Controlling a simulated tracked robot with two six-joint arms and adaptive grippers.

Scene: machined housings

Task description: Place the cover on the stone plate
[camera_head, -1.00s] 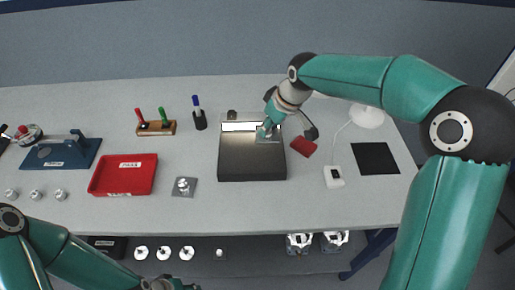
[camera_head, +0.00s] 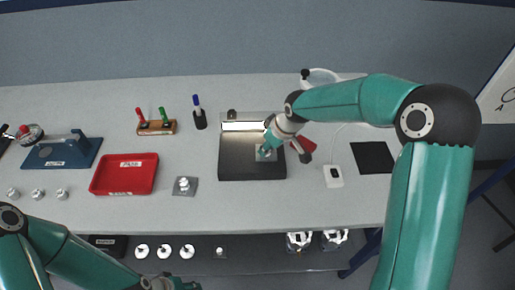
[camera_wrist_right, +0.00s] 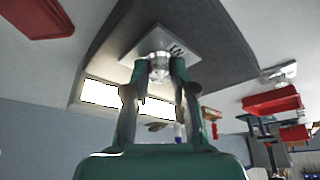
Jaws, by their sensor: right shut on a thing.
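The cover (camera_head: 265,154) is a small square grey plate with a knob, and it also shows in the right wrist view (camera_wrist_right: 181,41). My right gripper (camera_head: 267,144) is shut on the cover's knob. Both lie over the right half of the stone plate (camera_head: 236,165), a wide dark slab in the middle of the table. The cover looks flat and close to the slab; I cannot tell whether it touches. My left gripper (camera_head: 172,284) is at the bottom edge of the head view, partly cut off, its fingers unclear.
A bright strip (camera_head: 243,126) runs along the slab's back edge. A similar square piece with a knob (camera_head: 185,187) lies to the left, beside a red tray (camera_head: 124,174). A red item (camera_head: 306,144), a white box (camera_head: 333,176) and a black mat (camera_head: 373,158) are to the right.

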